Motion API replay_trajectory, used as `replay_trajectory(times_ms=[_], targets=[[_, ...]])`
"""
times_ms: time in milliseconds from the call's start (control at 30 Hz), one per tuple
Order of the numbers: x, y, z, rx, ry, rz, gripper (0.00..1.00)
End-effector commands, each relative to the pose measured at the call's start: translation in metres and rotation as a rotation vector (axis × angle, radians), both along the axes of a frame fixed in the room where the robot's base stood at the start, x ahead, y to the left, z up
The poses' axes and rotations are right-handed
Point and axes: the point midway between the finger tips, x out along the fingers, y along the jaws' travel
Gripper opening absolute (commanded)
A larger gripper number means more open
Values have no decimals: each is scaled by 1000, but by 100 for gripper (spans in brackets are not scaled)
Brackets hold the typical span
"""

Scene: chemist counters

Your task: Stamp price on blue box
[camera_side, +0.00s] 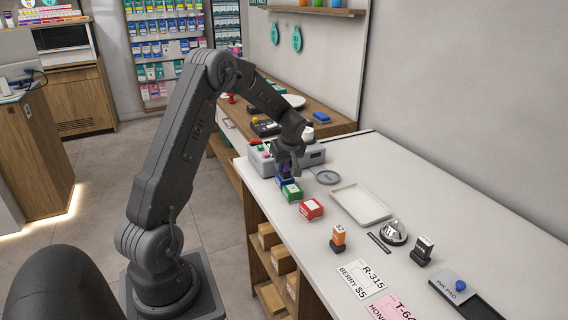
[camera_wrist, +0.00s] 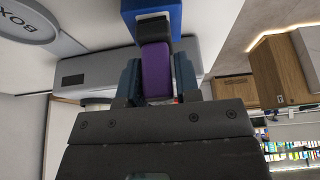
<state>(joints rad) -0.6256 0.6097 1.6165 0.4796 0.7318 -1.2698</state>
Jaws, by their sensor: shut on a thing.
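My gripper (camera_side: 286,167) is shut on a purple stamp (camera_wrist: 156,72) at the far left end of the white counter. The stamp's black base (camera_wrist: 153,27) is right at the blue box (camera_wrist: 170,12) in the wrist view; I cannot tell whether they touch. In the side view the blue box (camera_side: 281,182) sits under my gripper, partly hidden by it. The green box (camera_side: 291,192) and the red box (camera_side: 311,209) stand in a row to its right, nearer the camera. The stamp's printing face is hidden, as is any mark on the blue box.
An orange stamp (camera_side: 338,237), a bell (camera_side: 393,232), a black stamp (camera_side: 422,249) and an ink pad (camera_side: 452,287) stand on the right. An empty white tray (camera_side: 361,206) and a round grey disc (camera_side: 328,177) lie mid-counter. A grey device (camera_side: 312,154) stands behind my gripper.

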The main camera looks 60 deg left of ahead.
Motion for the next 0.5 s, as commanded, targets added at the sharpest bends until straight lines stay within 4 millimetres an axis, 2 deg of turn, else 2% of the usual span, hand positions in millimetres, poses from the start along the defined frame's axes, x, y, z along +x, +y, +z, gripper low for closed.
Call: replay_trajectory(times_ms=[167, 500], targets=[[0, 0, 3, 0, 0, 1, 15], [0, 0, 29, 1, -2, 0, 15]])
